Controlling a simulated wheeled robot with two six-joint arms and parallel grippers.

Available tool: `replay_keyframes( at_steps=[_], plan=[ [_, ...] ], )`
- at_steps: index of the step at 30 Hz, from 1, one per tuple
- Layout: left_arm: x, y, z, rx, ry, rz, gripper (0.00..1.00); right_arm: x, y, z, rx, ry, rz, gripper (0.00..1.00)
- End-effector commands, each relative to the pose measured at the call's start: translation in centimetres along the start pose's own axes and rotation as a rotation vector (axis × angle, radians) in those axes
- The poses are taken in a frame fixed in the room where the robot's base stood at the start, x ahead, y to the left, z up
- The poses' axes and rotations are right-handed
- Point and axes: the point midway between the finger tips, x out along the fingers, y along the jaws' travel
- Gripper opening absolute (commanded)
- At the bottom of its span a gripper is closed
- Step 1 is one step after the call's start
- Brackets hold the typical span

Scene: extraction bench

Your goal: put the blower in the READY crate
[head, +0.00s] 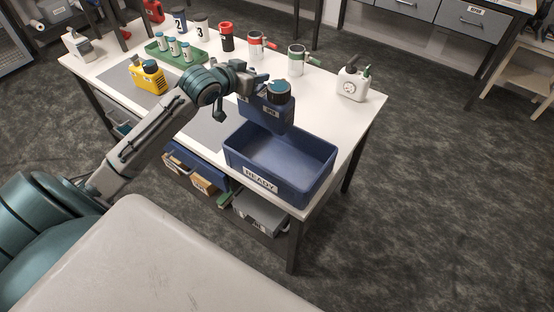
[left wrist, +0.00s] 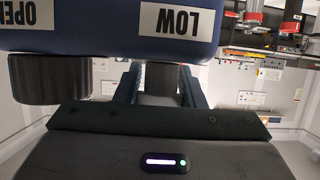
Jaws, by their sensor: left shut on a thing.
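The blower (head: 267,111) is a dark blue box-shaped unit with a round black cap. It hangs over the back part of the blue READY crate (head: 262,184). My left gripper (head: 259,84) is shut on it near its top. In the left wrist view the blue body (left wrist: 110,38) fills the upper part, with LOW and OPEN labels upside down or partly cut off, and the fingers (left wrist: 158,86) close on a dark part of it. The crate is open at the top, and its visible floor is bare. My right gripper is out of view.
The crate stands at the bench's (head: 345,120) front right corner. A white jug (head: 352,84) and red and green-lidded cans (head: 296,62) stand behind. A yellow unit (head: 149,78) and a green tray (head: 176,52) of bottles are at left. An open drawer (head: 197,163) sits below.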

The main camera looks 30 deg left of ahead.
Motion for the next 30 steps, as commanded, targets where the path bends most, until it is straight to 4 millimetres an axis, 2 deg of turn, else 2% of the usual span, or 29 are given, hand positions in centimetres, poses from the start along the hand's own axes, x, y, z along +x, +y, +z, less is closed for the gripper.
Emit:
replay_keyframes(
  at_steps=[2,5,15,30],
  plan=[
    [0.3,-0.2,0.6,-0.005,-0.002,0.000,0.00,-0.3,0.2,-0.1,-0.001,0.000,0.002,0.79],
    [1.0,-0.1,2.6,-0.008,-0.006,0.000,0.00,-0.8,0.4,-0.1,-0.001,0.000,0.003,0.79],
    [4.3,-0.1,10.5,-0.007,-0.003,-0.001,0.00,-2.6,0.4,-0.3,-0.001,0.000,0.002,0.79],
    [6.6,-0.1,16.1,-0.004,-0.002,-0.001,0.00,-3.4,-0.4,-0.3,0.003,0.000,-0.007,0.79]
  ],
)
